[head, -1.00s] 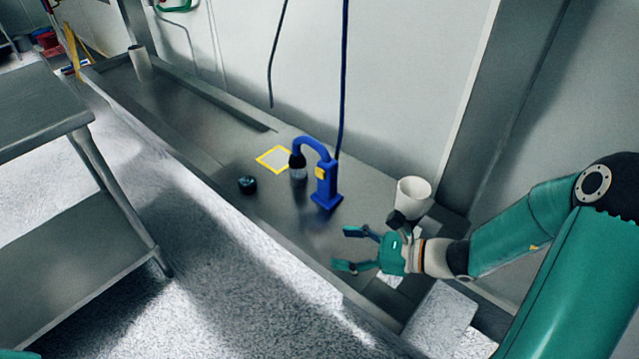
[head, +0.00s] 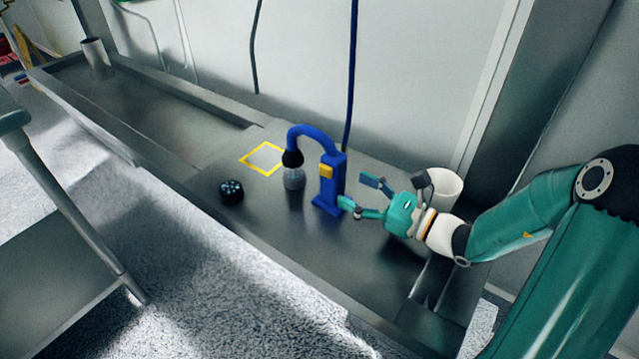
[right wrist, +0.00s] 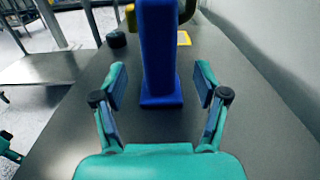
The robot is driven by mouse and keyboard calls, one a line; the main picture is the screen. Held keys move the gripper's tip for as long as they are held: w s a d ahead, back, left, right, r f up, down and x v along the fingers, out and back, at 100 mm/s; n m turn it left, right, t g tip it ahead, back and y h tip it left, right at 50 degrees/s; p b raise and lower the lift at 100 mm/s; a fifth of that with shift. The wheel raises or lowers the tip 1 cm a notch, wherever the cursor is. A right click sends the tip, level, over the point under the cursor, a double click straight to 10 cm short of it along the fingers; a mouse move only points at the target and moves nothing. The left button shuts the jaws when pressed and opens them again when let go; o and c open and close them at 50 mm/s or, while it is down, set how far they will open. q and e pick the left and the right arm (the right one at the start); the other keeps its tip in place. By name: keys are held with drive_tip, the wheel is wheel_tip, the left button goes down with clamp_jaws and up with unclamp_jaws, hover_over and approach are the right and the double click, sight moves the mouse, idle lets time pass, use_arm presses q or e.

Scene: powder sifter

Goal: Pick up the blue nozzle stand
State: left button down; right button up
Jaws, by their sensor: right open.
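The blue nozzle stand (head: 330,183) stands upright on the grey metal bench. It has a square base, a yellow block on its post and a curved blue arm ending in a dark nozzle head (head: 293,162). My right gripper (head: 357,191) is open and empty, just right of the post, with its fingers pointing at it. In the right wrist view the post (right wrist: 159,55) stands centred ahead, between and slightly beyond the open fingertips (right wrist: 161,80). The top of the stand is cut off there. My left gripper does not show clearly in the head view.
A black round knob-like piece (head: 231,191) lies left of the stand. A yellow square outline (head: 264,158) is marked behind it on the bench (head: 270,230). A white cup (head: 446,187) stands behind my right gripper. Dark hoses (head: 351,80) hang by the wall.

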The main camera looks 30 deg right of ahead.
sight(342, 188)
drive_tip(key=shift+w+a+f+b, duration=0.1)
drive_tip(key=shift+w+f+b, duration=0.2)
drive_tip(key=shift+f, duration=0.35)
drive_tip(key=shift+w+a, duration=0.1)
drive_tip(key=shift+w, duration=0.2)
drive_tip(key=shift+x, duration=0.8)
drive_tip(key=b+x, duration=0.1)
drive_tip(key=x, duration=0.4)
drive_tip(key=shift+a, duration=0.1)
clamp_jaws()
